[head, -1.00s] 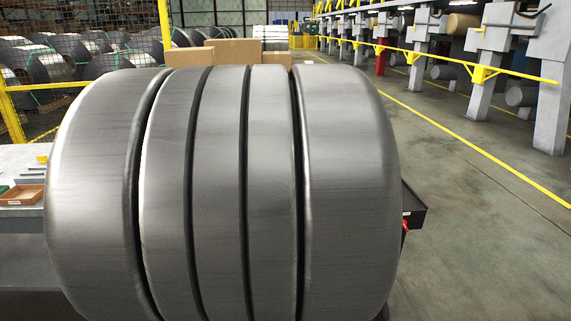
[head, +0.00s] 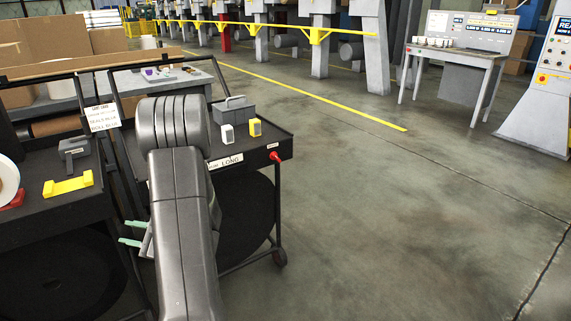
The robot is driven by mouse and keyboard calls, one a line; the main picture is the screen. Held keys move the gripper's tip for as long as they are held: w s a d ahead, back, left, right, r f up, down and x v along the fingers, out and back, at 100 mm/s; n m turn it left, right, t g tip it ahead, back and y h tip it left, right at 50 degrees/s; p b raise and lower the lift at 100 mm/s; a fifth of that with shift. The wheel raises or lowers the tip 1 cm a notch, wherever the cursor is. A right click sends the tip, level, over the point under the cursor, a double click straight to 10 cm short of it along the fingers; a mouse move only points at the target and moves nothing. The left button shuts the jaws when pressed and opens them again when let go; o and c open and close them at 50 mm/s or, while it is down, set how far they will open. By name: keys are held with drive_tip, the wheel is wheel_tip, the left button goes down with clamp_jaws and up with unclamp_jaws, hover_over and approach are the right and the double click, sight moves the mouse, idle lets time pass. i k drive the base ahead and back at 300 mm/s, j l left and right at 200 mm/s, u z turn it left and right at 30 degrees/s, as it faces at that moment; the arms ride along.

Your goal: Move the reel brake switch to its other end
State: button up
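I cannot make out a part that is clearly the reel brake switch. A small red knob (head: 275,156) sits at the right end of the near black cart (head: 262,143), beside a white "LONG" label; I cannot tell if it is the switch. My grey arm hangs in front of this cart and hides part of it. My gripper (head: 131,231) shows partly at the left of the arm, low by the carts. Its two pale green fingers are apart, with nothing seen between them. It is well left of and below the red knob.
A grey toolbox (head: 234,108), a white block (head: 227,134) and a yellow block (head: 255,127) are on the cart. A second black cart (head: 45,215) stands left. A desk (head: 462,61) and control console (head: 540,100) stand far right. The floor between is clear.

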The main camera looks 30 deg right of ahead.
sight(274, 156)
drive_tip(key=i+l+z, duration=0.15)
drive_tip(key=z, duration=0.35)
drive_tip(key=i+z, duration=0.15)
drive_tip(key=z, duration=0.35)
drive_tip(key=i+z, duration=0.15)
drive_tip(key=z, duration=0.35)
drive_tip(key=i, duration=0.2)
